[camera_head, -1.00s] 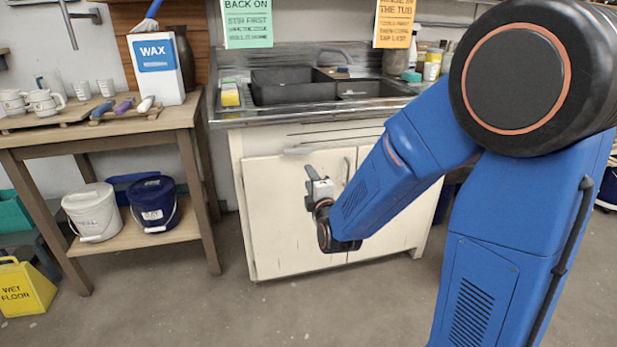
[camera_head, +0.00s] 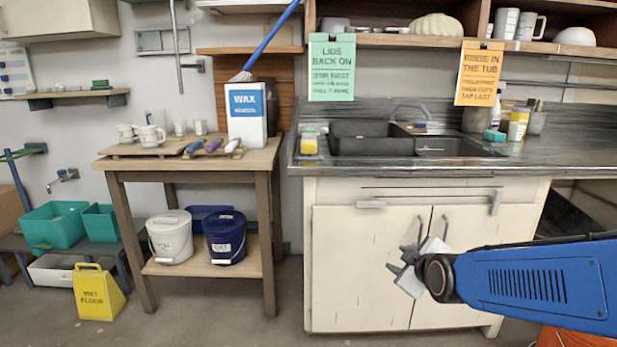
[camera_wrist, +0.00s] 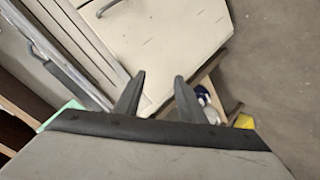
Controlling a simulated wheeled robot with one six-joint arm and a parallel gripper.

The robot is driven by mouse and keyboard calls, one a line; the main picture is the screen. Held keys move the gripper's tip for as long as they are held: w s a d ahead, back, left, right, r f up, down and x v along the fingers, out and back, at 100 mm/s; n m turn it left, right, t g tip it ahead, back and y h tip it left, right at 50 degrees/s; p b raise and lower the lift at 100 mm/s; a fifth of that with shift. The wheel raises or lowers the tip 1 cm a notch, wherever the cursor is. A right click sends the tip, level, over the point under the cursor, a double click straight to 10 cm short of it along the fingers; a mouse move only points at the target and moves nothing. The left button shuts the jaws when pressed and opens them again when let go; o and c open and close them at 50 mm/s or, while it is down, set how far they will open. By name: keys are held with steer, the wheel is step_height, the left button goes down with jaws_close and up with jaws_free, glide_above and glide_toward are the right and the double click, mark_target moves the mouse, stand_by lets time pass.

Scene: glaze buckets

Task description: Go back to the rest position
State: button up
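My gripper (camera_head: 400,258) is in front of the white sink cabinet (camera_head: 365,265) in the head view, pointing left at the end of my blue arm. In the wrist view its two dark fingers (camera_wrist: 159,78) stand apart with nothing between them, so it is open and empty. A white bucket (camera_head: 170,238) and a dark blue bucket (camera_head: 225,237) stand side by side on the lower shelf of the wooden table (camera_head: 205,268), well to the left of my gripper. Both also show small and partly hidden beyond the fingers in the wrist view.
A sink (camera_head: 375,140) sits in the counter above the cabinet. A wax box (camera_head: 247,130), cups and tools with coloured handles (camera_head: 213,146) are on the table top. A yellow wet floor sign (camera_head: 97,292) and teal bins (camera_head: 53,225) are at the left. Floor between sign and cabinet is partly clear.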

steer(key=s+d+m+g, duration=0.1)
steer(key=s+m+g, duration=0.1)
steer(key=s, duration=0.7)
steer(key=s+d+m+g, duration=0.2)
steer(key=s+m, duration=0.3)
steer(key=s, duration=0.4)
steer(key=s+d+f+m+g+h, duration=0.1)
steer(key=s+d+m+g, duration=0.1)
steer(key=s, duration=0.7)
steer(key=shift+d+m+g, duration=0.15)
steer(key=shift+m+g, duration=0.45)
steer(key=shift+m, duration=0.1)
steer(key=shift+c, duration=0.6)
